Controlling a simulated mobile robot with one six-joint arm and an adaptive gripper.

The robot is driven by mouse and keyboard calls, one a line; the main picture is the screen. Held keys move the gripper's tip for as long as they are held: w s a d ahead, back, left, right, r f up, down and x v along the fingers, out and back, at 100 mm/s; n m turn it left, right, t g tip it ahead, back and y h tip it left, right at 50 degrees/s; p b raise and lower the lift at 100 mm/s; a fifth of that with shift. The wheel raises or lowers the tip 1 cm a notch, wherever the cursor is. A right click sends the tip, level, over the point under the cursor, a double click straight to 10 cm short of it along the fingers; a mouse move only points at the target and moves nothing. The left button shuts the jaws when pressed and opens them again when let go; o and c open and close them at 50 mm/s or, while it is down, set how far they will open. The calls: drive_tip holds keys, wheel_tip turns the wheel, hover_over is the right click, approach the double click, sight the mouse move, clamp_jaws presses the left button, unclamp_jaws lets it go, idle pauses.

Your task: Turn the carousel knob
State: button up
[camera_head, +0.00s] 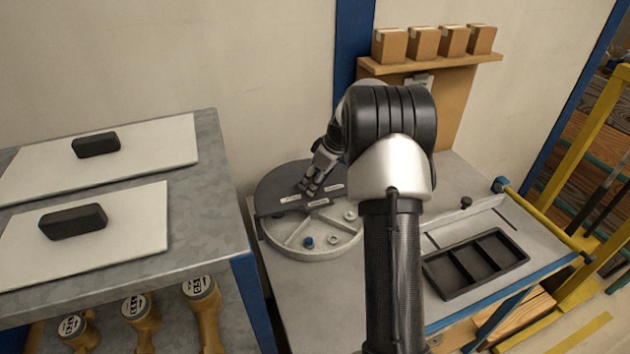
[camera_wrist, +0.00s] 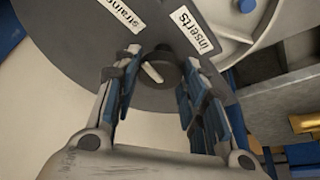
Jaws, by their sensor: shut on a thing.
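The carousel (camera_head: 285,235) is a round grey unit on the bench, with a dark cover over part of it and open compartments at the front. White labels lie on the cover; in the wrist view (camera_wrist: 75,45) one reads "inserts" and another begins "strain". The dark round carousel knob (camera_wrist: 160,70), with a light pointer line, sits at the cover's middle. My gripper (camera_head: 307,187) reaches down to the knob from above. In the head view the gripper hides the knob.
A black tray with compartments (camera_head: 437,282) lies right of the carousel. A shelf (camera_head: 430,66) with several small boxes is on the back wall. A grey table (camera_head: 215,215) with white boards and black blocks stands at the left. Yellow rails (camera_head: 578,150) stand at the right.

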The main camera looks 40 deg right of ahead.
drive_tip(key=m+h, duration=0.1)
drive_tip(key=m, duration=0.1)
drive_tip(key=shift+a+m, duration=0.15)
drive_tip(key=shift+m, duration=0.15)
drive_tip(key=m+h+p, duration=0.1)
drive_tip(key=m, duration=0.1)
drive_tip(key=shift+a+r+m, duration=0.1)
drive_tip(key=shift+m, duration=0.2)
drive_tip(key=m+h+p, duration=0.1)
drive_tip(key=m+p, duration=0.1)
drive_tip(key=shift+m+p, duration=0.35)
drive_tip(key=shift+m, duration=0.05)
drive_tip(key=m+h, duration=0.1)
drive_tip(key=m, duration=0.1)
drive_tip(key=shift+w+a+m, duration=0.1)
drive_tip(key=shift+m, duration=0.2)
drive_tip(key=m+b, duration=0.1)
drive_tip(key=m+g+h+b, duration=0.1)
drive_tip(key=m, duration=0.1)
drive_tip(key=shift+f, duration=0.25)
drive_tip(key=shift+r+m+g+h+b, duration=0.1)
drive_tip(key=shift+m+g+h+b, duration=0.3)
drive_tip(key=shift+m+b, duration=0.8)
drive_tip(key=o, duration=1.1)
drive_tip(key=shift+c, duration=0.2)
